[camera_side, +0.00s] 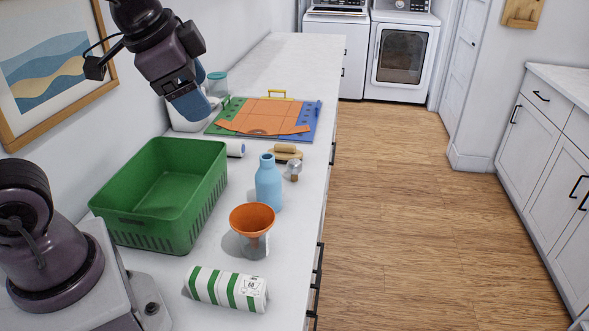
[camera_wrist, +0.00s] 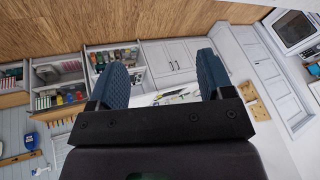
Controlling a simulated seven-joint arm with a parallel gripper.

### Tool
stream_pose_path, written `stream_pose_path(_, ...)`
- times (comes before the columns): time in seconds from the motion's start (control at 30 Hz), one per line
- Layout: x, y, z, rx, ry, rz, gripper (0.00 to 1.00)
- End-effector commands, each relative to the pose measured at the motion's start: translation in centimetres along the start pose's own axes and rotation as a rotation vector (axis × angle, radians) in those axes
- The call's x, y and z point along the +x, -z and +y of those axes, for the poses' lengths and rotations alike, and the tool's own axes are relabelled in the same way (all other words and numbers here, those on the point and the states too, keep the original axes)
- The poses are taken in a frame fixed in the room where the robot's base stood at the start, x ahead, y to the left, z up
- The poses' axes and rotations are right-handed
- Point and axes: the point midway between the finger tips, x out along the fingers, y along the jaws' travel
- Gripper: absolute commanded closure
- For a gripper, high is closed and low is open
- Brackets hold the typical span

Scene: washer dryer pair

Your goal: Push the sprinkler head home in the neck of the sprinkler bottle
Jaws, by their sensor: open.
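The light blue sprinkler bottle (camera_side: 268,186) stands upright on the white counter, with its neck up. I see no head standing up out of the neck. A small grey piece (camera_side: 293,168), which looks like the sprinkler head, is on the counter just right of and behind the bottle; its exact shape is hard to tell. My gripper (camera_side: 188,100) is high over the back left of the counter, well away from both. In the wrist view my gripper (camera_wrist: 160,65) shows two blue fingers wide apart with nothing between them.
A green basket (camera_side: 165,218) stands left of the bottle. An orange funnel (camera_side: 252,218) stands in front of it, and a green-striped roll (camera_side: 227,289) lies nearer. A wooden-handled brush (camera_side: 286,151) and a coloured board (camera_side: 265,117) are behind. The counter's right edge is close.

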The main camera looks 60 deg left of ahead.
Motion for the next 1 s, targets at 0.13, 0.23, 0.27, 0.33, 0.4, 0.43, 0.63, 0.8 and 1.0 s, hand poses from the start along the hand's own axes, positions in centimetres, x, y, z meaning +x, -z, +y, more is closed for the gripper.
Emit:
stream_pose_path(0.13,3.9,3.8,-3.7,0.396,0.037,-0.076,0.26)
stream_pose_path(0.23,7.0,5.9,-5.9,0.668,0.040,-0.119,0.26)
stream_pose_path(0.27,8.1,6.4,-6.6,0.750,0.039,-0.131,0.26)
stream_pose_path(0.33,10.8,7.5,-8.1,0.938,0.027,-0.156,0.26)
stream_pose_path(0.4,13.8,8.4,-9.4,1.127,0.009,-0.176,0.26)
stream_pose_path(0.43,15.1,8.7,-10.0,1.206,0.000,-0.183,0.26)
stream_pose_path(0.63,24.5,9.0,-12.8,1.713,-0.079,-0.200,0.26)
stream_pose_path(0.8,30.5,8.2,-14.0,2.014,-0.130,-0.183,0.26)
stream_pose_path(1.0,33.5,7.5,-14.3,2.153,-0.151,-0.170,0.26)
